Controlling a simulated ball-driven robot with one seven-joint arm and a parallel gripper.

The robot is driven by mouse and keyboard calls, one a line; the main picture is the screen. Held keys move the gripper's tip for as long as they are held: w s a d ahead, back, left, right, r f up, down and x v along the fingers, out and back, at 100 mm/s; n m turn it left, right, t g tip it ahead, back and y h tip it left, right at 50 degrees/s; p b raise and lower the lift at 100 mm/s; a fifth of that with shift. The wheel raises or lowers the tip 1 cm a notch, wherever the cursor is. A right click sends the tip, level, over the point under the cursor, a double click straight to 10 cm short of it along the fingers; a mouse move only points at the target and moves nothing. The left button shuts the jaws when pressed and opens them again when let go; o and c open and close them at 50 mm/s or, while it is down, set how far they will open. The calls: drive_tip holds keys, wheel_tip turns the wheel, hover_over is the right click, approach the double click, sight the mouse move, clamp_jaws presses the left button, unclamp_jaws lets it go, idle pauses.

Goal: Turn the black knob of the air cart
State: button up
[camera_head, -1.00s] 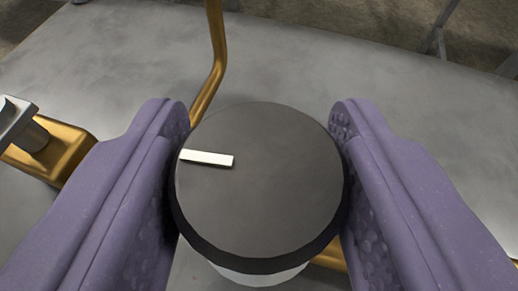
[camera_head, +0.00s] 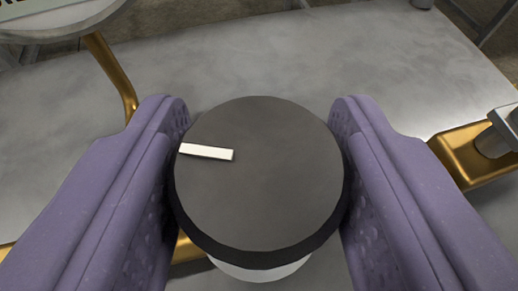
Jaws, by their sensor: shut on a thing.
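The black knob (camera_head: 265,195) is a round dark disc in the middle of the view, seen from above. A white pointer mark (camera_head: 206,152) on its top points to the left. My gripper (camera_head: 259,130) has one purple padded finger on each side of the knob and is shut on it. A pale collar (camera_head: 262,271) shows under the knob's near edge. The rest of the air cart beneath the knob is mostly hidden.
A brass-coloured pipe (camera_head: 112,75) runs at the upper left, below a round gauge (camera_head: 60,22). A brass fitting with a grey end (camera_head: 467,155) is at the right. A grey metal surface (camera_head: 300,60) lies behind, largely bare.

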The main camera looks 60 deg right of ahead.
sight(233, 259)
drive_tip(key=shift+f+m+g+h+b, duration=0.15)
drive_tip(key=shift+m+g+h+b, duration=0.15)
drive_tip(key=shift+m+g+b, duration=0.45)
drive_tip(key=shift+m+g, duration=0.25)
drive_tip(key=o, duration=1)
drive_tip(key=shift+c, duration=0.2)
drive_tip(key=shift+r, duration=0.2)
drive_tip(key=p+v, duration=0.2)
drive_tip(key=v, duration=0.5)
drive_tip(key=shift+s+a, duration=0.1)
drive_tip(key=shift+a, duration=0.35)
